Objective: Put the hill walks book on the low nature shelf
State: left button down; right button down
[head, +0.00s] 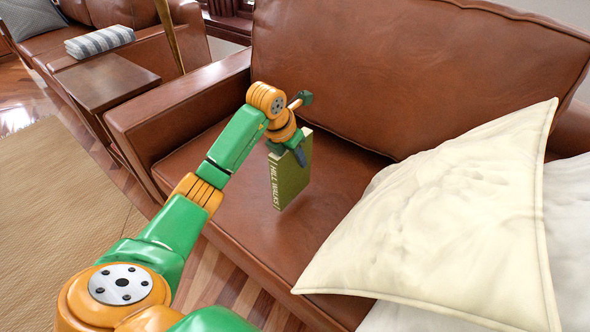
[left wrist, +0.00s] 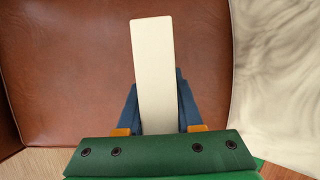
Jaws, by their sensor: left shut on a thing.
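The hill walks book (head: 290,176) is olive green with its title on the spine. It is upright over the brown leather seat of a sofa in the head view. My left gripper (head: 298,150) is shut on its upper part. In the left wrist view the pale page edge of the book (left wrist: 153,65) stands between the two blue fingers of my left gripper (left wrist: 157,108). I cannot tell whether the book's lower edge touches the seat. My right gripper and the low nature shelf are not in view.
The brown leather sofa (head: 190,105) fills the middle, with a large cream cushion (head: 440,220) at the right. A beige rug (head: 55,205) lies on the wooden floor.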

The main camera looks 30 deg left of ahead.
aim_at(295, 166)
pick_arm(q)
jog(key=shift+f+b, duration=0.35)
jog(key=shift+f, duration=1.4)
jog(key=c, duration=0.6)
grip_release()
jog(key=shift+o, duration=0.2)
